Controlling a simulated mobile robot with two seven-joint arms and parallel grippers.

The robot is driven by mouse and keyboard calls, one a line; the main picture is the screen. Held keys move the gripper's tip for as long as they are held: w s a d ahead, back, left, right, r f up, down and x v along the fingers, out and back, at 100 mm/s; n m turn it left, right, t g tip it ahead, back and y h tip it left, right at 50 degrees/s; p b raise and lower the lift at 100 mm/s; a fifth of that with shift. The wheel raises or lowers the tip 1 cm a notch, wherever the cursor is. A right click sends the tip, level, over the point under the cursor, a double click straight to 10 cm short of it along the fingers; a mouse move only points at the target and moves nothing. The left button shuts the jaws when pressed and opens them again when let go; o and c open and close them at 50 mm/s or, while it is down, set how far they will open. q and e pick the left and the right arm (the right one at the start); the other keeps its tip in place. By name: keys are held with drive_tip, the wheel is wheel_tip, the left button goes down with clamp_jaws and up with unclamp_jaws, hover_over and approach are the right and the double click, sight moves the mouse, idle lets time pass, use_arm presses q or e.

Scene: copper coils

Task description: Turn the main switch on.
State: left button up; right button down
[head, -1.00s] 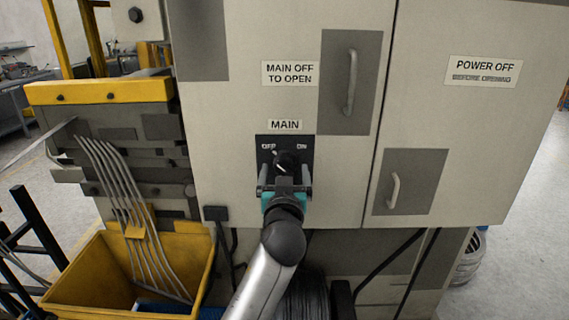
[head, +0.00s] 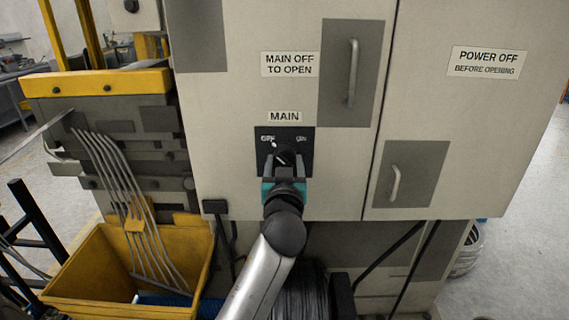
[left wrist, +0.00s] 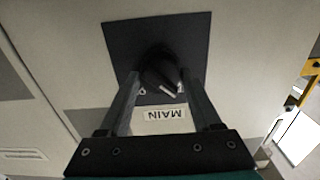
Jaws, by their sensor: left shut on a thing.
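The main switch is a black rotary knob (head: 284,157) on a dark square plate (head: 303,147) under the MAIN label (head: 285,117). Its white mark points up and left, toward OFF. My left gripper (head: 284,162) reaches up from below and is shut on the knob. In the left wrist view the picture is upside down, and the knob (left wrist: 160,70) sits between the two fingers of my left gripper (left wrist: 160,85). The fingers and wrist hide the lower part of the plate in the head view. My right gripper is not in view.
The pale cabinet (head: 230,100) has a door handle (head: 352,72) above right and another handle (head: 395,183) at right. A yellow bin (head: 90,298) with grey tubes running into it stands at lower left. A dark coil (head: 300,295) lies below the cabinet.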

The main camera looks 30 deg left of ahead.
use_arm(q)
drive_tip(key=c, duration=0.4)
drive_tip(key=shift+m, duration=0.4)
drive_tip(key=m+p, duration=0.2)
drive_tip(key=shift+r+m, duration=0.15)
drive_tip(key=shift+m, duration=0.25)
drive_tip(key=m+p, duration=0.2)
drive_tip(key=m, duration=0.2)
drive_tip(key=shift+m, duration=0.3)
drive_tip(key=m+p, duration=0.3)
drive_tip(key=m, duration=0.2)
drive_tip(key=m+p, duration=0.1)
drive_tip(key=m, duration=0.3)
drive_tip(key=shift+m+p, duration=0.3)
drive_tip(key=shift+p, duration=0.1)
drive_tip(key=shift+m, duration=0.3)
